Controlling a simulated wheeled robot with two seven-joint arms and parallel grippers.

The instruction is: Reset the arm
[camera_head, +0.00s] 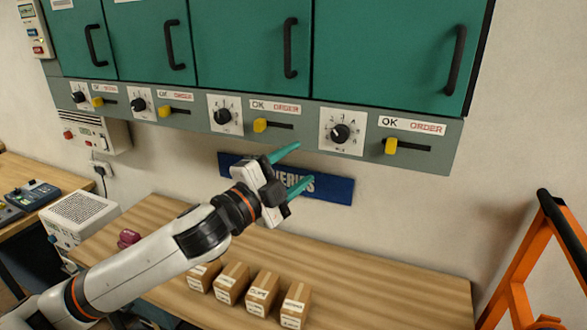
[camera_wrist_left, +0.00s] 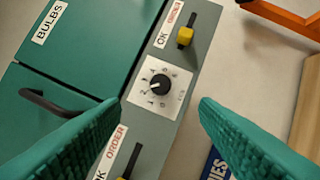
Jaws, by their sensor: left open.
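My left arm (camera_head: 150,262) comes in from the lower left in the head view. My left gripper (camera_head: 297,166) is open and empty in front of the blue sign (camera_head: 335,189), below the dial panel. In the left wrist view its two green fingers (camera_wrist_left: 160,135) are spread apart with nothing between them. A black dial on a white plate (camera_wrist_left: 158,84) shows beyond the fingertips. My right gripper does not show.
Green cabinets (camera_head: 250,45) hang above a panel with several dials and yellow sliders (camera_head: 391,146). Several cardboard boxes (camera_head: 263,290) stand on the wooden table (camera_head: 385,300). An orange frame (camera_head: 515,290) stands at the right.

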